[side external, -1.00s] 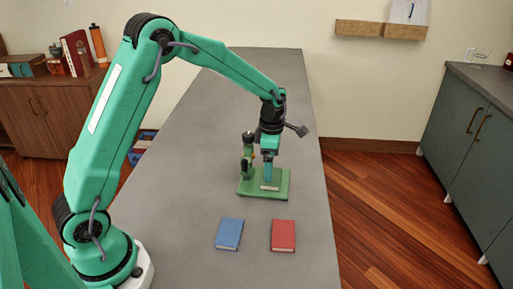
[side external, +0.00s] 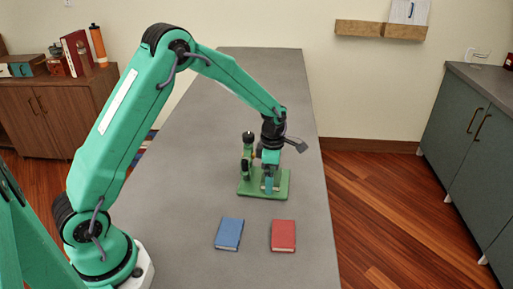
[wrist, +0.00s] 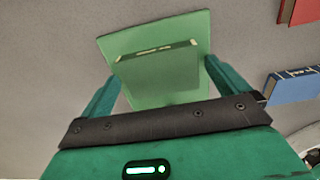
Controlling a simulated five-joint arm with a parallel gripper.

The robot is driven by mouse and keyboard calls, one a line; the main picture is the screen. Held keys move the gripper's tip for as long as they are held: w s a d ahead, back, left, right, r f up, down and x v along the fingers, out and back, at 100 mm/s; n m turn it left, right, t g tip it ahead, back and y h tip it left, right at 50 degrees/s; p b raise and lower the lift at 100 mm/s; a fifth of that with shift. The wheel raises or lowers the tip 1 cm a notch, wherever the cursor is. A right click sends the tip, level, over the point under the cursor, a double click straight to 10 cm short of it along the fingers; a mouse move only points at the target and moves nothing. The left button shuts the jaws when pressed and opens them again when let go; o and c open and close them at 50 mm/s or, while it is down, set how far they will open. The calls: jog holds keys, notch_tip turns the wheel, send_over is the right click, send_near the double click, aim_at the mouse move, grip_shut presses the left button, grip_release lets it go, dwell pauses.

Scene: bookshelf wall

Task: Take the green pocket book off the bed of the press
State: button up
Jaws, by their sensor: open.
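The green pocket book (wrist: 158,72) lies on the bed of the green press (wrist: 118,42) in the wrist view, its pale page edge facing the top of that picture. My gripper (wrist: 164,80) is open, with one finger to either side of the book; I cannot tell whether they touch it. In the side view my gripper (side external: 270,183) is low over the base of the press (side external: 248,188) and mostly hides the book. The press's upright column stands just left of my gripper.
A blue book (side external: 229,234) and a red book (side external: 283,236) lie flat on the grey table (side external: 190,190) in front of the press. Both show in part at the right of the wrist view. The table behind the press is clear.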

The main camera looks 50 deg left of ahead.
jog(key=c, duration=0.9)
jog(key=shift+r, duration=0.1)
jog(key=shift+r, duration=0.75)
notch_tip(320, 180, up, 2)
jog(key=shift+r, duration=0.25)
jog(key=s+d+r, duration=0.2)
jog(key=d, duration=0.1)
jog(key=s+d+r, duration=0.1)
jog(key=d+r, duration=0.1)
jog(key=d, duration=0.1)
jog(key=s+d+r, duration=0.2)
jog(key=d, duration=0.2)
jog(key=shift+s+d+r, duration=0.1)
jog(key=shift+s+r, duration=0.25)
jog(key=shift+r, duration=0.05)
